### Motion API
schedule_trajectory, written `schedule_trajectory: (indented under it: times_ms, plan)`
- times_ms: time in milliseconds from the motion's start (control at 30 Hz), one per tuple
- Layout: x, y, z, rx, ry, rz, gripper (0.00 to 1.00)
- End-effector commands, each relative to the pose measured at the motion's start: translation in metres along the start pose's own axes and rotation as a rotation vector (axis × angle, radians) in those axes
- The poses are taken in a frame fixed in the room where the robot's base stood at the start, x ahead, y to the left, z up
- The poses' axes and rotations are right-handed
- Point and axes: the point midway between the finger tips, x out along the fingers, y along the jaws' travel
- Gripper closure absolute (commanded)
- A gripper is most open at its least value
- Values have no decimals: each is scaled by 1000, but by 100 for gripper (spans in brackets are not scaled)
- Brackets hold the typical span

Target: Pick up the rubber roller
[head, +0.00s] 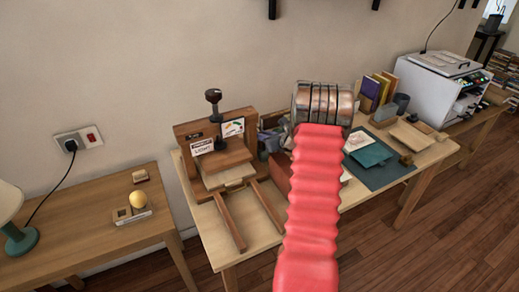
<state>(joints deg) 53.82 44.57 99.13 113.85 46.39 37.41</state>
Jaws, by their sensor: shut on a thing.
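My gripper (322,103) shows from behind as a ribbed coppery-grey block at the end of my red arm sleeve, over the back middle of the workbench (232,247). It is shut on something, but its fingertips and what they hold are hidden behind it. I cannot make out the rubber roller.
A wooden press (222,150) stands left of my gripper. A white machine (436,84) is farther right. A side table (60,215) with a lamp (16,215) stands left.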

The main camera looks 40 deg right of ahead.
Motion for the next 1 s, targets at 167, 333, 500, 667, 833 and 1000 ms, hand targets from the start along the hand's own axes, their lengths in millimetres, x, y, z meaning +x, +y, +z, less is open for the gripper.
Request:
schedule_trajectory:
  times_ms: [167,333,500,667,833,1000]
  plan:
    - [0,0,0,0,0,0,100]
    - [0,0,0,0,-1,0,100]
    - [-2,0,7,-1,-2,0,100]
    - [-9,0,23,-2,-4,0,100]
    - [-21,1,52,-4,-4,-1,100]
    - [-37,2,90,-4,-5,-2,100]
